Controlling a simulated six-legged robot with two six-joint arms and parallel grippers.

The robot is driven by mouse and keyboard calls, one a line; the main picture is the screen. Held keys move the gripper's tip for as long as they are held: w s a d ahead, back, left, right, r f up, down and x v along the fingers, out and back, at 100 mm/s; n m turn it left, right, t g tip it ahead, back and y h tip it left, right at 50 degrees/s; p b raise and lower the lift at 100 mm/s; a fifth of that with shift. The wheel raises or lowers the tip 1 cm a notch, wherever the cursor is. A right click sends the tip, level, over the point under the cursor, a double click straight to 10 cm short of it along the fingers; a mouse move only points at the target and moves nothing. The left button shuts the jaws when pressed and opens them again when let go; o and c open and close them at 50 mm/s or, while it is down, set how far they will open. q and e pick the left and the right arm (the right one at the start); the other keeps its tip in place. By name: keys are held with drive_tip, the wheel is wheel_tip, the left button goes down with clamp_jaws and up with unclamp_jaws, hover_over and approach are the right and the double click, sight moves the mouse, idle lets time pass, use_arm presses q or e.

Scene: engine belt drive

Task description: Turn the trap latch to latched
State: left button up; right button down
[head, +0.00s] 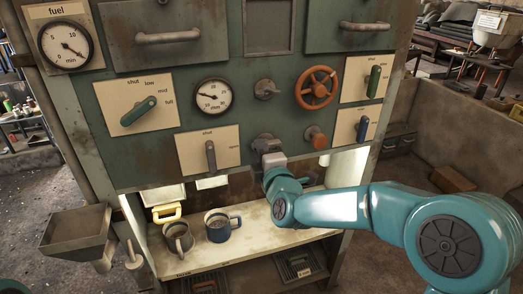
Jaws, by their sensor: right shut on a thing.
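My right gripper (268,150) is at the lower middle of the green panel, its arm coming in from the right. It is shut on a small grey fitting (263,139) on the panel, which looks to be the trap latch. The gripper covers most of this fitting, so its turned position and any label are hidden. My left gripper is not in view.
The panel also bears a grey lever (210,156), a green lever (139,111), an orange handwheel (316,87), an orange knob (316,137) and a blue lever (362,129). A hopper (76,228) juts out at left.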

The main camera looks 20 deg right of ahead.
drive_tip(key=shift+n, duration=0.3)
drive_tip(key=c, duration=1.1)
unclamp_jaws()
drive_tip(key=shift+o, duration=0.2)
drive_tip(key=s+b, duration=0.1)
drive_tip(key=s, duration=1.5)
drive_tip(key=shift+s+d+b, duration=0.15)
drive_tip(key=shift+d+b, duration=0.15)
drive_tip(key=shift+b, duration=0.1)
